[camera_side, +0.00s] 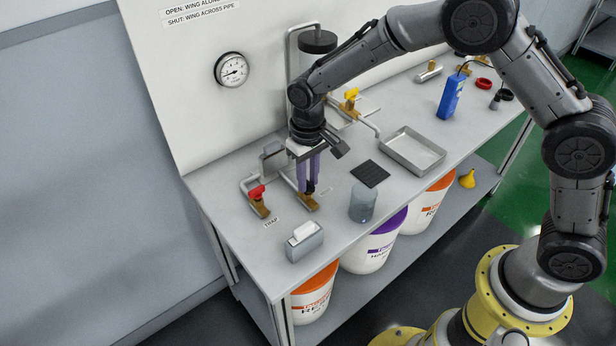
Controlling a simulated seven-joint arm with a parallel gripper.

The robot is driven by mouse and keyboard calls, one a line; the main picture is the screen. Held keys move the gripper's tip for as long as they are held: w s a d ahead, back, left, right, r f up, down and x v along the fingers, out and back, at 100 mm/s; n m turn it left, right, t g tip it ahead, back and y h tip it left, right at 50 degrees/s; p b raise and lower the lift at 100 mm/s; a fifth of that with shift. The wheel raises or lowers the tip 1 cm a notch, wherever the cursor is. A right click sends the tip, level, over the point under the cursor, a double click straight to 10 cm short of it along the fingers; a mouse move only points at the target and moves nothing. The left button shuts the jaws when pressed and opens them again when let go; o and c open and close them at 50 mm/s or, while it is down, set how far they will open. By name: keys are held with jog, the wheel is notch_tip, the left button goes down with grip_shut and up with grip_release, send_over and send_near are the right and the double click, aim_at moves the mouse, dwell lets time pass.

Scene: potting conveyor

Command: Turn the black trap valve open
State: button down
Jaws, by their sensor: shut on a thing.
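My gripper (308,188), with purple fingers, points straight down over the bench. It is shut on the black trap valve's wing (311,186), a small dark piece showing between the fingertips. The brass valve body (309,203) sits just below on a thin pipe near a TRAP label (271,224). The fingers hide much of the wing, so I cannot tell whether it lies along or across the pipe. A red-winged valve (257,192) stands to the left, and a yellow-winged valve (351,94) stands farther back.
A sign on the back panel reads wing along pipe for open, across for shut. A gauge (231,69) hangs below it. The front bench between box and beaker is clear.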

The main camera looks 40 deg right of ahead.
aim_at(308, 182)
jog(key=shift+r, duration=0.1)
dwell(0.4)
jog(key=c, duration=0.9)
grip_release()
notch_tip(308, 182, up, 14)
